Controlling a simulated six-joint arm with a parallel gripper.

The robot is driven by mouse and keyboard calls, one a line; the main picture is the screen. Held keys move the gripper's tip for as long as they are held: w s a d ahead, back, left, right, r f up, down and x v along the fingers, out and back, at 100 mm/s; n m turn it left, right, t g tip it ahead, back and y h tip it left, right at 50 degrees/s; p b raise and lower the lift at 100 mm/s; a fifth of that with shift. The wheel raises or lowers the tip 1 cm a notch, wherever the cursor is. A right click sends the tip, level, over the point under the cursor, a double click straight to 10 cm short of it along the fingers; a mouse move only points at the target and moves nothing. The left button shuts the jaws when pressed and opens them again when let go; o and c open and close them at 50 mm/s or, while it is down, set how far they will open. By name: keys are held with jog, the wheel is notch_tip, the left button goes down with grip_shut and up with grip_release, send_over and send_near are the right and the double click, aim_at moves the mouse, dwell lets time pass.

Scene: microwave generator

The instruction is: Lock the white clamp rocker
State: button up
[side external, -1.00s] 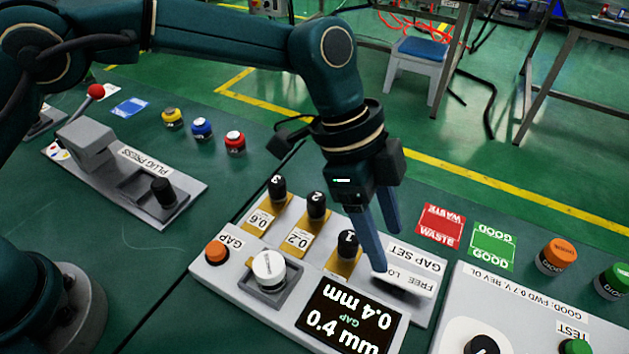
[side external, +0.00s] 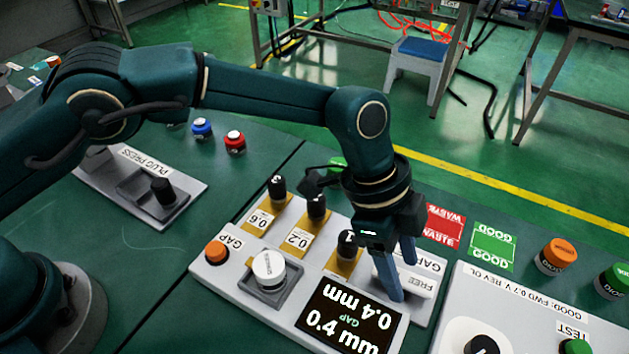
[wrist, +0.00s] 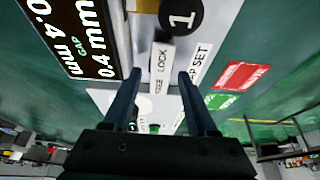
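The white clamp rocker (side external: 420,285) sits on the grey gap panel at the right of the display, partly hidden by my fingers in the side view. In the wrist view the rocker (wrist: 162,58) is a white bar reading LOCK, with a second, partly legible word nearer my gripper. My gripper (side external: 401,280) points down at the rocker. In the wrist view my gripper (wrist: 159,77) is open and empty, with one finger on each side of the rocker's line. I cannot tell whether a fingertip touches it.
The display (side external: 348,316) reads GAP 0.4 mm. Black knobs 1, 2 (side external: 316,206) and 3 (side external: 277,188) stand on yellow plates behind it. A white knob (side external: 268,268) and an orange button (side external: 216,252) are at the left. Red (side external: 446,226) and green (side external: 494,246) mats lie beyond.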

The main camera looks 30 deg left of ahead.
grip_shut()
jog(key=shift+a+h, duration=0.15)
jog(key=shift+h, duration=0.65)
jog(key=shift+o, duration=1.2)
grip_release()
jog(key=shift+a, duration=0.1)
jog(key=shift+v, duration=2.5)
